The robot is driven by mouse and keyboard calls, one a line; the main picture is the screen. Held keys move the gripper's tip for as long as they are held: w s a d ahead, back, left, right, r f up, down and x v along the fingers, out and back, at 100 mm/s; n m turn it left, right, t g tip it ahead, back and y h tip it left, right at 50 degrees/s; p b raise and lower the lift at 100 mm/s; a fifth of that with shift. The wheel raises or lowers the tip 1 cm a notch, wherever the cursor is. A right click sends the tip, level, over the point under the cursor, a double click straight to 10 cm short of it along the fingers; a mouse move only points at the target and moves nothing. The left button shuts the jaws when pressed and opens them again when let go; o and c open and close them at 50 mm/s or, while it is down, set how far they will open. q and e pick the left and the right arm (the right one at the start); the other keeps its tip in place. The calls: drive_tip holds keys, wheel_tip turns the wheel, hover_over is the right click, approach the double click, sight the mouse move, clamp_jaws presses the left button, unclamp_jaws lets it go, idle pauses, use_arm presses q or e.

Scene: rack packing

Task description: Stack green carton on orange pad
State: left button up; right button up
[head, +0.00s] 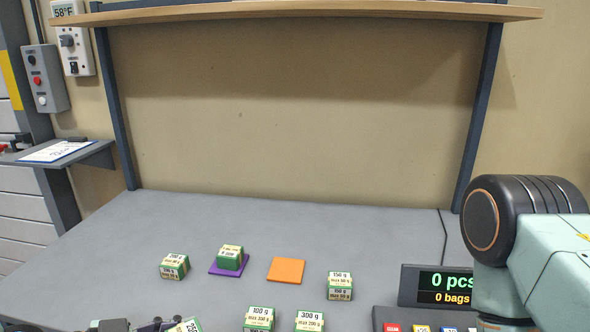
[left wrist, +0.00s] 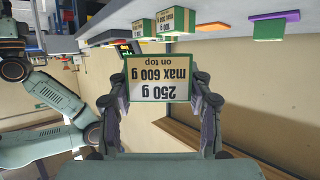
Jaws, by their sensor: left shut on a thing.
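My left gripper (left wrist: 160,100) is shut on a green carton (left wrist: 160,80) with a white label reading 250 g, max 600 g on top. The label appears upside down in the left wrist view. In the head view this carton (head: 186,326) is cut by the bottom edge, with part of the gripper left of it. The orange pad (head: 286,270) lies bare on the grey table, farther back and to the right of the held carton. It also shows in the left wrist view (left wrist: 212,27). My right arm is at the right; its gripper is out of view.
A green carton (head: 229,258) sits on the purple pad (head: 214,267), left of the orange pad. Other green cartons stand at the left (head: 174,267), right (head: 340,286) and front (head: 258,319), (head: 309,321). A counter display (head: 436,286) stands at the right. The back table is clear.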

use_arm(q)
drive_tip(key=shift+w+a+r+t, duration=0.25)
drive_tip(key=shift+r+t, duration=0.15)
drive_tip(key=shift+r, duration=0.15)
drive_tip(key=shift+f, duration=0.1)
idle(1.5)
drive_tip(key=shift+s+d+f+g, duration=0.25)
drive_tip(key=shift+f+g, duration=0.15)
drive_tip(key=shift+f, duration=0.3)
drive_tip(key=shift+w+d+f, duration=0.1)
drive_tip(key=shift+w+f, duration=0.05)
drive_tip(key=shift+w, duration=0.25)
drive_tip(key=w+a+r+n+t+y, duration=0.3)
drive_tip(key=w+a+n+t+y, duration=0.3)
drive_tip(key=w+a+n+y, duration=0.3)
drive_tip(key=w+n, duration=0.1)
drive_tip(key=w, duration=0.2)
drive_tip(key=shift+w+a+r+y, duration=0.2)
drive_tip(key=shift+w+y, duration=0.1)
drive_tip(key=shift+w, duration=0.1)
